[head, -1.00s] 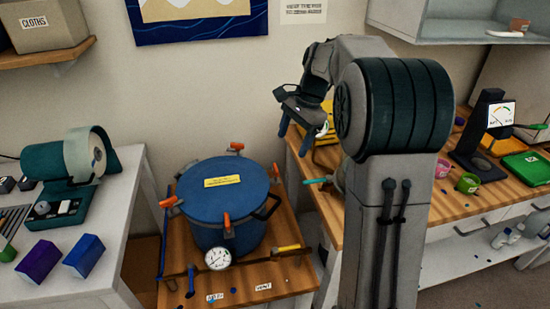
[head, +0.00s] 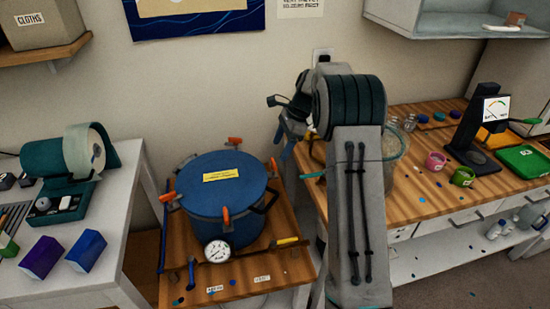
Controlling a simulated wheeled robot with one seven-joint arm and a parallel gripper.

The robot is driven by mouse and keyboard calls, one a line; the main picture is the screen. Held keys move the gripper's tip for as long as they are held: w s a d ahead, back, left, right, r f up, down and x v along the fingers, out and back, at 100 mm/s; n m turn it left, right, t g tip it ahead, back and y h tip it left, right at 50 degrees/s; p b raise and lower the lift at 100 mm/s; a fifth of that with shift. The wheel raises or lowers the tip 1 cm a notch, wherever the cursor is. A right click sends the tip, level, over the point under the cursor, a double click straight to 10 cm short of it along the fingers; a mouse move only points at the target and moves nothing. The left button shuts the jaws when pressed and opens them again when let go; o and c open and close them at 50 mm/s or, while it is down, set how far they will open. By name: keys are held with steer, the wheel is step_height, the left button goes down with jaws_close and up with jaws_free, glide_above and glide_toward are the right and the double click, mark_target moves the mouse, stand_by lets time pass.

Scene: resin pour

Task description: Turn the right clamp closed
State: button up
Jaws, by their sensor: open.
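The blue pressure pot (head: 213,208) stands on a wooden cart, its lid on with a yellow label. Orange clamps sit around its rim. The right clamp (head: 274,167) is at the lid's right edge, with its orange handle pointing up. The other clamps are at the back (head: 235,141), the left (head: 167,196) and the front (head: 226,216). My gripper (head: 289,148) is open, above and just right of the right clamp and apart from it in the picture. My own arm partly hides it.
A dial gauge (head: 217,251) and a pipe with a yellow-handled valve (head: 287,241) run along the pot's front. A wooden bench (head: 430,204) with cups and a scale is at right. A white table (head: 108,215) with a teal machine (head: 70,167) is at left.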

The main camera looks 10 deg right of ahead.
mark_target(274, 162)
steer(key=x, duration=0.5)
steer(key=shift+a+f, duration=0.1)
steer(key=shift+f, duration=0.2)
steer(key=c, duration=1)
